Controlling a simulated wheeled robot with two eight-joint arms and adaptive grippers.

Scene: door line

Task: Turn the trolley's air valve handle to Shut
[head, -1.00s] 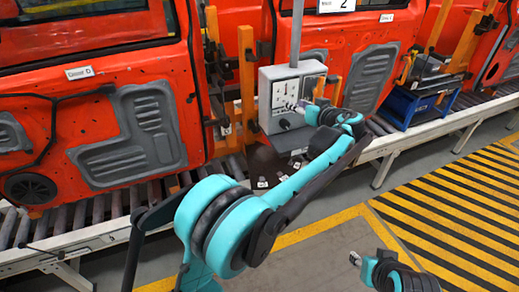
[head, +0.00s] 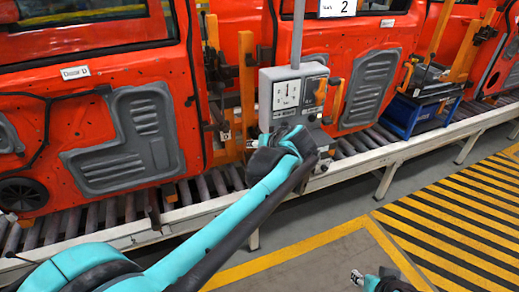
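A grey control box (head: 265,98) on a post stands in front of the door line. It has a white panel (head: 286,94) and, at its right, a dark panel with a small orange part (head: 320,92); I cannot tell whether that is the valve handle. No handle marking is readable. My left arm reaches up from the lower left, and its dark wrist ends just below the box. The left fingers are not clearly seen, and the arm covers the area below the box. My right gripper (head: 356,277) is low at the bottom edge, away from everything; its finger gap is too small to read.
Red doors (head: 60,130) stand along a roller conveyor (head: 100,212). A blue trolley or stand (head: 408,116) with dark items is further right. Orange posts (head: 247,80) stand beside the box. Yellow-black striped floor (head: 450,210) is clear at the right.

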